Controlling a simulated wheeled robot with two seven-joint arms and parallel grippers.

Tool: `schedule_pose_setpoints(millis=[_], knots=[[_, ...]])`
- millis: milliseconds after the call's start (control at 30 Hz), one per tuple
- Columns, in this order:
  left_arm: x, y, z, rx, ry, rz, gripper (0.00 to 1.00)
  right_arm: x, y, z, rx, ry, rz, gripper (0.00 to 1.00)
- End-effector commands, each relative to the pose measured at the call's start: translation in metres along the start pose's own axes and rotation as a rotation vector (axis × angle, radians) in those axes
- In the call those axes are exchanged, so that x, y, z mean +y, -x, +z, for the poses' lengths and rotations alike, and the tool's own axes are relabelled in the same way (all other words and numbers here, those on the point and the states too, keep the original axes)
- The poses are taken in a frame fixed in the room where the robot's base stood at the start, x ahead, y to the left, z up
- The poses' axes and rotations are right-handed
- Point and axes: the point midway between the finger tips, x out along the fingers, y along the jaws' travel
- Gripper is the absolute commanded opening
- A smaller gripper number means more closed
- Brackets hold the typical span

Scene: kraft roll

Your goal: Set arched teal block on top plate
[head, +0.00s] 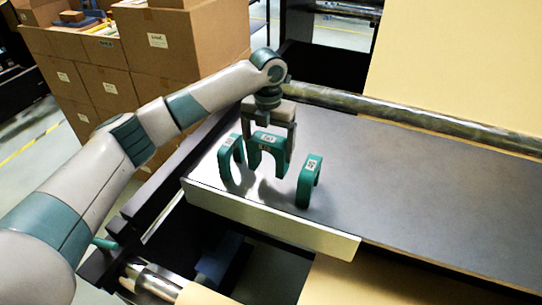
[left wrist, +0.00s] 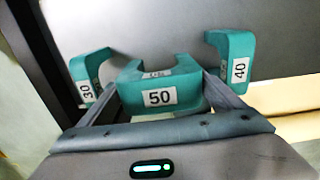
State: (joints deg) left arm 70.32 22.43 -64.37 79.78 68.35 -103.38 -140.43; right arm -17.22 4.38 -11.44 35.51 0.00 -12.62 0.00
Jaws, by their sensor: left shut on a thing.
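Arched teal block 50 (head: 268,143) is upright between the fingers of my left gripper (head: 270,150), which is shut on it. It also shows in the left wrist view (left wrist: 160,88), with a finger on each side. A dark shadow lies below it on the dark top plate (head: 400,185); it looks slightly raised, but the gap is hard to judge. Two similar arched teal blocks stand on the plate: block 30 (head: 229,163) on the left and block 40 (head: 310,182) on the right. They also show in the left wrist view as block 30 (left wrist: 86,75) and block 40 (left wrist: 235,55). My right gripper is not in view.
The plate has a pale metal front edge (head: 270,218) and a long roller (head: 400,115) behind it. The plate is clear to the right. Kraft paper (head: 460,60) hangs behind the roller. Stacked cardboard boxes (head: 165,45) stand at the back left.

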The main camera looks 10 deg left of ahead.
Motion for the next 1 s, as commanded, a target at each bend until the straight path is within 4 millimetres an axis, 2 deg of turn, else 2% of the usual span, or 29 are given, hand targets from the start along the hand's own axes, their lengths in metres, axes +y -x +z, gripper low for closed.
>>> schedule_pose_setpoints(millis=[133,467,800,1000], knots=[[0.0,-0.009,0.0,-0.001,0.0,-0.002,0.58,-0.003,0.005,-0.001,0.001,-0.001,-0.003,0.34],[0.0,-0.012,0.0,-0.001,0.0,-0.001,0.58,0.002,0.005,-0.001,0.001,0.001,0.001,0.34],[0.0,-0.044,0.0,0.0,0.001,0.0,0.58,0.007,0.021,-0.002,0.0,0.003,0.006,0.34],[0.0,-0.048,0.0,-0.002,0.0,0.0,0.58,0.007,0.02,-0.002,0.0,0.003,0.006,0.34]])
